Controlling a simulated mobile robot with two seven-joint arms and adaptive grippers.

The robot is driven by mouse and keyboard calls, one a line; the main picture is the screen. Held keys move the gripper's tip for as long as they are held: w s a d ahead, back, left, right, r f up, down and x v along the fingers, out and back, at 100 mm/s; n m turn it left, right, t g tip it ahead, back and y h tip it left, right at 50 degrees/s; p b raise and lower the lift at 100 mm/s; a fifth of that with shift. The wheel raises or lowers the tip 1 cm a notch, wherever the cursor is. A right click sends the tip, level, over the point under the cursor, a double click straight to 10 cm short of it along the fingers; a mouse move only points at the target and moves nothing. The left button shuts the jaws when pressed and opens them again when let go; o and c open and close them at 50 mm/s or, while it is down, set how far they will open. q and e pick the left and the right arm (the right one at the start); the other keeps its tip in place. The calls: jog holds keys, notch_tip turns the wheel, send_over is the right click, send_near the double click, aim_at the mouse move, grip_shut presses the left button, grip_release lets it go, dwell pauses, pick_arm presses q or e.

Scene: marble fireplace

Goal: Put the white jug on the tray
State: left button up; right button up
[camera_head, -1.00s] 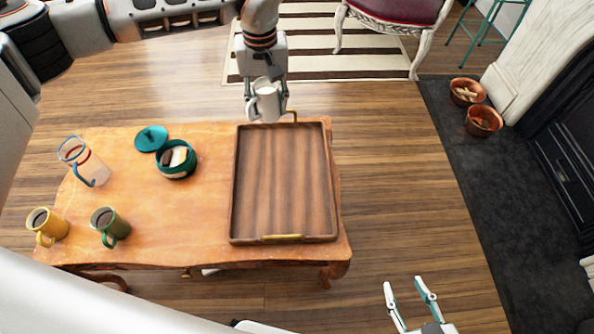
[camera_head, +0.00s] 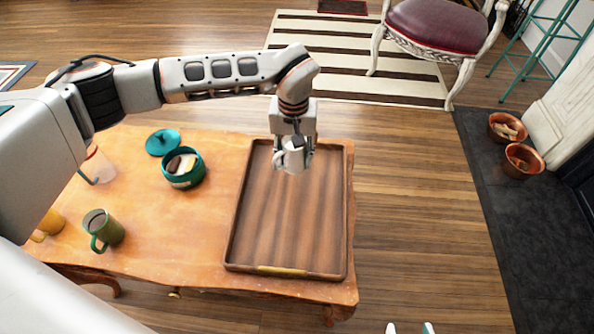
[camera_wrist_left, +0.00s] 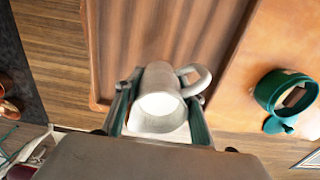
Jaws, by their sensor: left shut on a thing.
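The white jug (camera_head: 292,158) is held in my left gripper (camera_head: 294,150) over the far part of the wooden tray (camera_head: 236,235) in the head view. The left wrist view shows the jug (camera_wrist_left: 158,100) between the two fingers, its opening facing the camera and its handle to the right. How much space is left between jug and tray is hard to tell. The tray lies on the wooden table, empty, with brass-coloured metal at its near edge. Only the fingertips of my right gripper (camera_head: 409,328) show at the bottom edge, apart and with nothing seen between them.
On the table left of the tray are a teal pot (camera_head: 184,172) with light and dark pieces inside, its lid (camera_head: 162,142), a green mug (camera_head: 104,229), a yellow mug (camera_head: 50,224) and a clear pitcher (camera_head: 100,168). The tray's floor is clear.

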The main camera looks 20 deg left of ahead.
pick_arm(q)
jog(key=shift+f, duration=0.4)
notch_tip(320, 180, down, 5)
jog(key=shift+s+f+b, duration=0.1)
jog(key=shift+f+b, duration=0.05)
jog(key=shift+b, duration=0.75)
jog(key=shift+f, duration=0.35)
jog(key=shift+w+r, duration=0.2)
jog(key=shift+r, duration=0.1)
jog(key=shift+c, duration=0.6)
pick_arm(e)
jog(key=shift+w+a+r+m+t, duration=0.15)
jog(key=shift+w+a+r, duration=0.1)
jog(key=shift+a+r, duration=0.25)
jog(key=shift+w+a+r+m+t, duration=0.15)
jog(key=shift+w+a+r, duration=0.1)
jog(key=shift+a+r, duration=0.15)
pick_arm(q)
jog(key=shift+f, duration=0.2)
pick_arm(e)
jog(key=shift+y, duration=0.3)
pick_arm(q)
jog(key=o, duration=1.5)
jog(key=shift+o, duration=0.2)
pick_arm(e)
jog(key=shift+d+f, duration=0.15)
jog(key=shift+d, duration=0.05)
jog(key=shift+s+f, duration=0.1)
jog(key=shift+s, duration=0.05)
